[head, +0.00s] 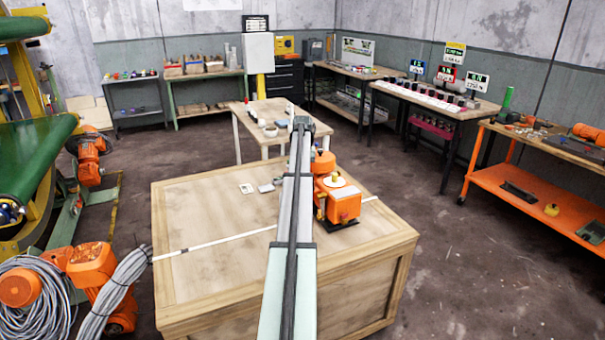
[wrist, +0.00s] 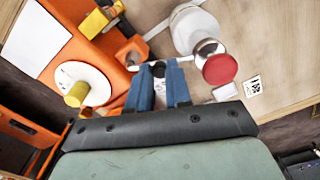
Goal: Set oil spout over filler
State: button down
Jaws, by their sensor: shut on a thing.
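An orange gearbox-like machine (head: 341,205) stands on the wooden crate, right of my arm in the head view. On it is a white disc with a yellow knob (wrist: 76,94), left of my fingers in the wrist view. My gripper (wrist: 158,66) has blue fingers shut on a thin pale bar. The bar seems to belong to a pale can with a red round end (wrist: 220,69), probably the oil can, just right of the fingers. I cannot make out its spout or the filler opening for sure. In the head view my arm hides the gripper and the can.
The crate top (head: 205,215) is mostly clear left of my arm. A white marked card (head: 246,188) and a small grey piece (head: 266,187) lie on it. A white strap (head: 215,242) crosses it. A wooden table (head: 250,118) stands behind.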

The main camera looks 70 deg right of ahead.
jog(key=c, duration=1.1)
grip_release()
jog(key=shift+o, duration=0.2)
jog(key=shift+r, duration=0.1)
notch_tip(320, 180, up, 14)
jog(key=shift+f, duration=0.2)
